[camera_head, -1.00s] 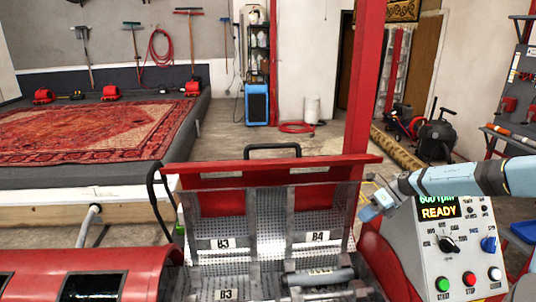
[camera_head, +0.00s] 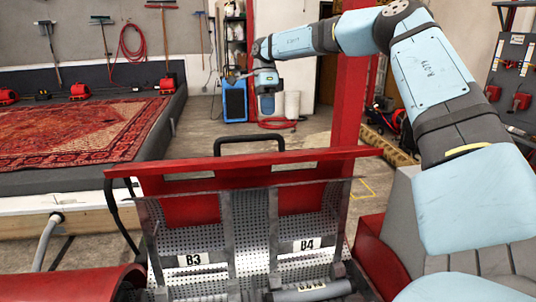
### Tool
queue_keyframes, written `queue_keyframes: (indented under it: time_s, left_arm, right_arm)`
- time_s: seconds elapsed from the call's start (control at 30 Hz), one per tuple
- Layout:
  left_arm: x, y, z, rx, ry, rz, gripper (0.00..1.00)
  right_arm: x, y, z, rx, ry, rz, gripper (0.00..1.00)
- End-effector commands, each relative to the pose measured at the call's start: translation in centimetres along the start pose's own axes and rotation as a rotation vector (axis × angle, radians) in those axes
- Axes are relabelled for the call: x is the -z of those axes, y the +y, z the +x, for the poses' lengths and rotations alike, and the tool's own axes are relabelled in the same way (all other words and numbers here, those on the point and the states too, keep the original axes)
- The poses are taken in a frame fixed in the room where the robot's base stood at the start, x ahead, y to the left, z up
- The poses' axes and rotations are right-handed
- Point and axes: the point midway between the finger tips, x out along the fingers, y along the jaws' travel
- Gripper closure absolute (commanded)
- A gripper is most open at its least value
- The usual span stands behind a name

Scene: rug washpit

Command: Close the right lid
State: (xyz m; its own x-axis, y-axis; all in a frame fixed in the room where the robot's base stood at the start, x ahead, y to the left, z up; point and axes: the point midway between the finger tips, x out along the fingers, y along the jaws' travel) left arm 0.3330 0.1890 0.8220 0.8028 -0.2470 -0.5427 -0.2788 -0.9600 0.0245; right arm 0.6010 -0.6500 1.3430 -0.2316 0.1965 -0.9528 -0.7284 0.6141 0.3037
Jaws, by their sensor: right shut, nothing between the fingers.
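The right lid (camera_head: 180,172) stands open and raised, with a red outer frame and perforated metal panels marked B3 and B4 on the side facing me. A black bar handle (camera_head: 250,136) rises from its top edge. My right arm comes in from the right and reaches over the lid. My right gripper (camera_head: 267,106) points down above the handle, apart from it in the picture, shut and empty; its fingertips are small and hard to make out. My left gripper is not in view.
A red post (camera_head: 350,110) stands just behind the lid to the right. A red curved cover (camera_head: 75,285) lies at the lower left. A patterned rug (camera_head: 75,132) lies on a raised platform at the left. My right arm covers much of the right side.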

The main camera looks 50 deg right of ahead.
Motion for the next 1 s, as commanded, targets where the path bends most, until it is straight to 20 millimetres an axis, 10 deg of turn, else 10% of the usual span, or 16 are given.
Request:
queue_keyframes:
  time_s: [0.6, 1.0]
  left_arm:
    - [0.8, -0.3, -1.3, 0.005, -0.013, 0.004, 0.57]
    - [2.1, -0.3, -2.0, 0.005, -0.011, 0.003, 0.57]
  right_arm:
    - [0.1, 0.1, 9.9, -0.005, 0.004, -0.001, 1.0]
    - [0.0, 3.5, 11.7, 0.0, 0.002, 0.0, 1.0]
